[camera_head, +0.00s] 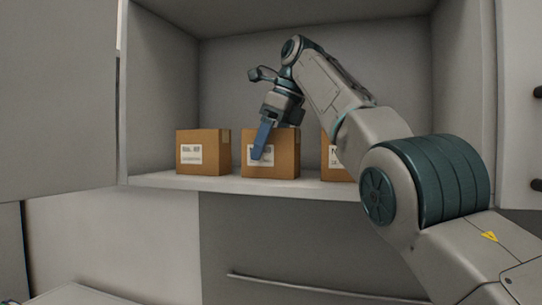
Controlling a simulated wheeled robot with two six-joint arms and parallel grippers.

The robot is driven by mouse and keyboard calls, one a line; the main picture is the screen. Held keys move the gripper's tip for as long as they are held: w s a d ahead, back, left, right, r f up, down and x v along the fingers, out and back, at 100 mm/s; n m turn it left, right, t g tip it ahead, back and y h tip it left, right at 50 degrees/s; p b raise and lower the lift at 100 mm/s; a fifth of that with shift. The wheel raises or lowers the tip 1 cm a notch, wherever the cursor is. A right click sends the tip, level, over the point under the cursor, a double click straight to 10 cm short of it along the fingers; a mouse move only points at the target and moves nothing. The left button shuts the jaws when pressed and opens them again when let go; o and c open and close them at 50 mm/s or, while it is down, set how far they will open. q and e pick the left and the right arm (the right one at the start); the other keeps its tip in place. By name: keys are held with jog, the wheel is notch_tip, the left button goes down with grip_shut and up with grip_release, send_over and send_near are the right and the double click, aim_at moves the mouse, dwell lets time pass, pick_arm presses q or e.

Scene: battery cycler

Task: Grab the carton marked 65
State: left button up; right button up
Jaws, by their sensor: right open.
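Three brown cartons with white labels stand in a row on a shelf. The left carton (203,153) is fully visible, but its label is too small to read. The middle carton (284,160) is partly covered by my right gripper. The right carton (335,172) is mostly hidden behind my right arm. I cannot tell which carton is marked 65. My right gripper (259,155) is open and empty, with a blue finger pointing down in front of the middle carton's label. Whether it touches the carton is unclear. My left gripper is not in view.
The cartons stand near the front edge of the shelf (150,181) in an open grey cabinet. Its side walls bound the space left and right. A long handle (320,288) runs along the panel below. Shelf room is free left of the left carton.

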jog(key=shift+s, duration=0.1)
jog(key=shift+c, duration=0.7)
jog(key=c, duration=1)
jog(key=shift+c, duration=0.2)
jog(key=shift+r, duration=0.15)
